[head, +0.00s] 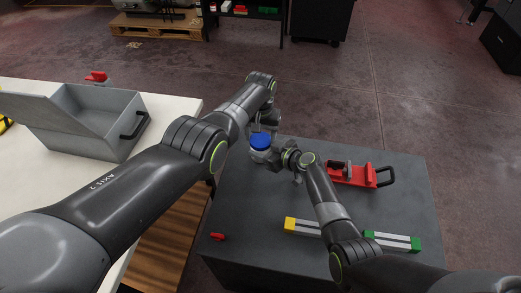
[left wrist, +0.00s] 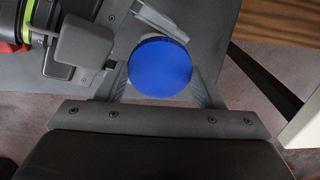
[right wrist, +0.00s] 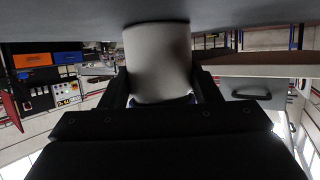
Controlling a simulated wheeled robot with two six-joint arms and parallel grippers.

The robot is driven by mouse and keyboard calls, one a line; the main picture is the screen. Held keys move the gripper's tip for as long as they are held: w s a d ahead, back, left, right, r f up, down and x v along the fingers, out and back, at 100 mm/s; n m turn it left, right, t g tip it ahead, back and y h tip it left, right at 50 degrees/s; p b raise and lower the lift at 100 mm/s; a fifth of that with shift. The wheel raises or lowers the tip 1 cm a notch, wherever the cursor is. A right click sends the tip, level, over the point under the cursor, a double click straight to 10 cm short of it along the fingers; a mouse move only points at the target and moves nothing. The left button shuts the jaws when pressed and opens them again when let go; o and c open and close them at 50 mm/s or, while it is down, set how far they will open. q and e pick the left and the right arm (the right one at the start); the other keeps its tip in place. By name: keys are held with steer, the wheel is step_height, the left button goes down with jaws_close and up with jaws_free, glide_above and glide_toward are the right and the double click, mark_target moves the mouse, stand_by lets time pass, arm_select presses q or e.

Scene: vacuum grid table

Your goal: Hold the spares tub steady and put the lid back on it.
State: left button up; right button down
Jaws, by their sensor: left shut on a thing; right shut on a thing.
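The white spares tub (head: 258,156) stands upright near the far left corner of the dark table. The round blue lid (head: 260,141) is at its top; in the left wrist view the lid (left wrist: 160,67) hides nearly all of the tub. My left gripper (head: 262,130) comes from above and is shut on the lid. My right gripper (head: 273,156) is shut around the tub's side. In the right wrist view the tub (right wrist: 158,60) fills the space between the fingers, with a thin blue edge at its lid end. I cannot tell whether the lid is fully seated.
A red clamp-like fixture (head: 352,174) lies on the table at right. Bars with yellow (head: 290,224) and green (head: 415,244) ends lie nearer, and a small red piece (head: 217,237) lies at front left. A grey open box (head: 85,120) stands on the white bench.

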arm_select(q)
steer(key=o, duration=1.2)
steer(key=shift+r, duration=0.15)
step_height(320, 180, up, 12)
steer(key=shift+f, duration=0.1)
arm_select(e)
steer(key=shift+c, duration=2)
jaws_free()
steer(key=shift+s+d, duration=0.1)
